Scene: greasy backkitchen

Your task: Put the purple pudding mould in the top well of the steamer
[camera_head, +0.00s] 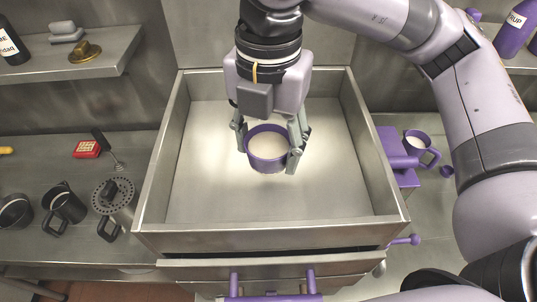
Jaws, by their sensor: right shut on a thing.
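The purple pudding mould (267,163) is a round cup with pale contents. My right gripper (268,150) is shut on it, with a finger on each side of its rim. It is held upright over the steamer's open top well (205,190), a deep metal box with a pale, bare floor. I cannot tell whether the mould touches that floor. My left gripper is not in view.
Purple handles (311,282) stick out below the well. On the left counter stand a perforated metal shaker (113,195), a dark-handled mug (64,205) and a red timer (87,149). A purple cup (417,145) stands to the right. The well's floor around the mould is clear.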

